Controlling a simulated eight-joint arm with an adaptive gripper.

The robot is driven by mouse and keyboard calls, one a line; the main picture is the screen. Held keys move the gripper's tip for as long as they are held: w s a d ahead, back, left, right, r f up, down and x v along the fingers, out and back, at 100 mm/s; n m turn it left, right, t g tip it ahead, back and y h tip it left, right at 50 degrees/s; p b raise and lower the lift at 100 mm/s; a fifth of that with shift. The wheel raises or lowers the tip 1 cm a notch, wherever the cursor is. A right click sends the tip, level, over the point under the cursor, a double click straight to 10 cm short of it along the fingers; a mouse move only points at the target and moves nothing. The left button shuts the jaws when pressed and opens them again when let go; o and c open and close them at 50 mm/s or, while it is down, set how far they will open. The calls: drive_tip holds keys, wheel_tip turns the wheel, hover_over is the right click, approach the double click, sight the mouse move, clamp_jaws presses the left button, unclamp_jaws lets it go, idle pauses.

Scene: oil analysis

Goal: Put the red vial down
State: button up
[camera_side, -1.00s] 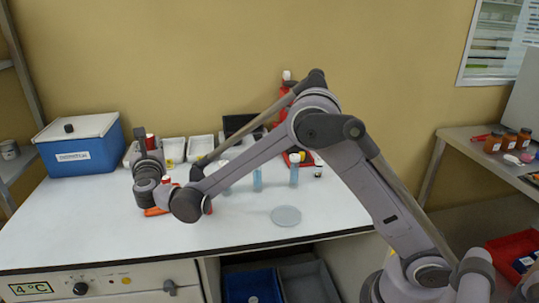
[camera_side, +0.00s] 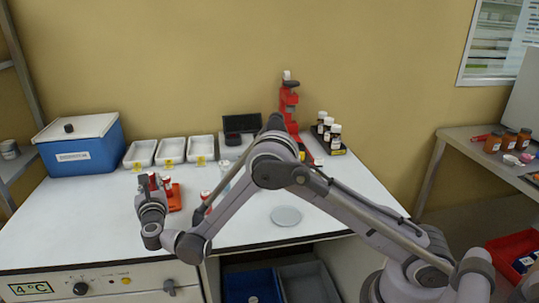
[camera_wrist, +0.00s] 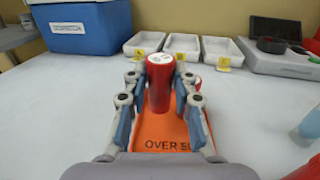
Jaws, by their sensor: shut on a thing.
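The red vial (camera_wrist: 160,88), with a white mark on its cap, stands upright between the fingers of my gripper (camera_wrist: 160,100), which is shut on it. In the side view the vial (camera_side: 153,181) shows as a small red patch at my gripper (camera_side: 152,190). Below it is an orange mat (camera_wrist: 165,145) with the letters "OVER 5" readable; the mat (camera_side: 175,199) also shows in the side view. I cannot tell whether the vial's bottom touches the mat.
White trays (camera_wrist: 184,46) with yellow tags and a blue cool box (camera_wrist: 85,27) stand at the back. Another red-capped vial (camera_side: 205,196) stands right of the mat, near my arm. A round pale dish (camera_side: 286,216) lies further right. The bench's front left is clear.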

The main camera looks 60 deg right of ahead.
drive_tip(key=shift+f, duration=1.85)
drive_tip(key=shift+f, duration=0.1)
drive_tip(key=o, duration=0.7)
drive_tip(key=shift+o, duration=0.2)
